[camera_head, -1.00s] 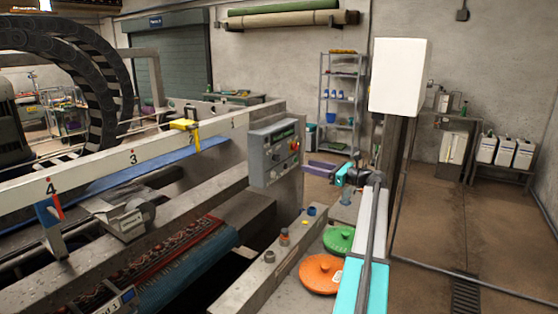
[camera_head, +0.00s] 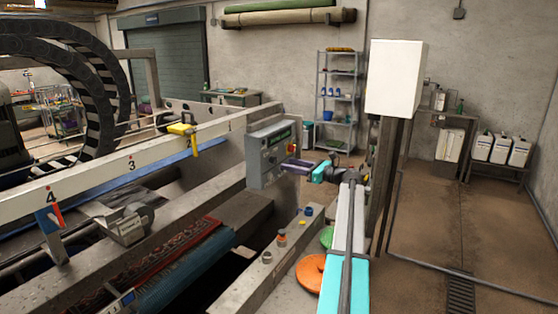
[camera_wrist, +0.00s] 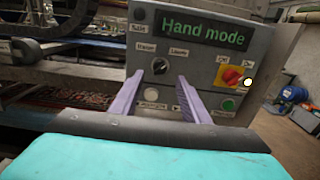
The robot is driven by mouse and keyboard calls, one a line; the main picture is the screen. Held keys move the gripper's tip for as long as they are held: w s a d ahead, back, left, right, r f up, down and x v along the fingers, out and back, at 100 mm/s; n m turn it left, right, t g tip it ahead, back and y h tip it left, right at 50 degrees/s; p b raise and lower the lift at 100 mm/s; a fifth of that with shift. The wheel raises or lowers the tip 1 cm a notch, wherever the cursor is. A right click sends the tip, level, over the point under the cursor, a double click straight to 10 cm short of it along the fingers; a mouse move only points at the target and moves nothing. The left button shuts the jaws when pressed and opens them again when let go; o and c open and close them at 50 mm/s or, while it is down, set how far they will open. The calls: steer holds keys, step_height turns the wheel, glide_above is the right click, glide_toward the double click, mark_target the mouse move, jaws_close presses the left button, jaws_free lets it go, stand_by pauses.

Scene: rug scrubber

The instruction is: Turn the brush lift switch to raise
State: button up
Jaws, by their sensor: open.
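The grey control panel (camera_head: 268,152) stands at the end of the machine in the head view. In the wrist view the panel (camera_wrist: 120,65) has a lit display (camera_wrist: 205,32) reading "Hand mode". Below it is a small dark brush lift switch (camera_wrist: 160,65), between labels that look like "Raise" and "Lower". Which way its knob points is too small to tell. My gripper (camera_wrist: 161,82) has its purple fingers apart, their tips just below and to either side of the switch in the picture; contact cannot be judged. In the head view my gripper (camera_head: 290,166) is beside the panel's right edge.
A red rotary switch on a yellow plate (camera_wrist: 231,76) and a green button (camera_wrist: 228,104) are right of my fingers. A white button (camera_wrist: 152,95) shows between them. An orange disc (camera_head: 311,272) and a green disc (camera_head: 326,237) lie beside my arm.

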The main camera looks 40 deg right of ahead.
mark_target(274, 160)
steer(key=p+x, duration=0.2)
steer(key=x, duration=0.4)
steer(key=shift+w, duration=0.1)
steer(key=c, duration=1.1)
steer(key=shift+o, duration=0.2)
